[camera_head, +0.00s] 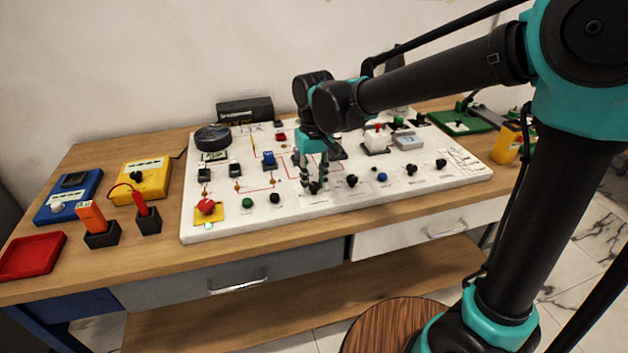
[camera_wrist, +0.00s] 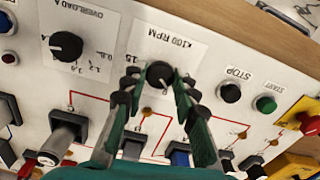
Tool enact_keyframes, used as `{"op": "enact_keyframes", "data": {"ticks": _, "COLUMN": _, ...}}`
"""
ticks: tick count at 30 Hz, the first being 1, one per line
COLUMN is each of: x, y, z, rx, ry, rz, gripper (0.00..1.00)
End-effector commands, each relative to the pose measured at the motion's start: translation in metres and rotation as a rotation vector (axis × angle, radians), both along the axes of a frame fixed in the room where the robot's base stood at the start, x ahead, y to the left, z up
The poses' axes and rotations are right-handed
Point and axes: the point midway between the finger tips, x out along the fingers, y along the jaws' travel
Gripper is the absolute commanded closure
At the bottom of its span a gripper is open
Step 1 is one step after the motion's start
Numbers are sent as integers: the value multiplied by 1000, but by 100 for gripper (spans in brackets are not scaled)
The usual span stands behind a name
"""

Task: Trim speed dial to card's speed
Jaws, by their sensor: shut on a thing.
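The speed dial is a black knob (camera_wrist: 160,74) on a white label marked x100 RPM, with a "15" legible at its left; the text is upside down in the wrist view. My gripper (camera_wrist: 157,80) is shut on this knob, one finger on each side. The fingers hide part of the scale, and I cannot read the pointer setting. In the head view my gripper (camera_head: 314,187) reaches down to the knob at the front of the white panel (camera_head: 320,207). A sheet with a line drawing (camera_head: 462,159) lies at the panel's right; I cannot read any speed on it.
Beside the dial are the OVERLOAD A knob (camera_wrist: 66,46), the black STOP button (camera_wrist: 230,92) and the green START button (camera_wrist: 265,104). A red mushroom button (camera_head: 206,206) is at the panel's front left. Meters and a red tray (camera_head: 32,255) stand left of the panel.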

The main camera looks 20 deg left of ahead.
Motion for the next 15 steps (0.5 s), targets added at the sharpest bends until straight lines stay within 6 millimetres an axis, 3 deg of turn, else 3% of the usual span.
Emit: {"op": "enact_keyframes", "data": {"ticks": 15, "x": 0, "y": 0, "z": 0, "rx": 0, "ry": 0, "rz": 290, "gripper": 100}}
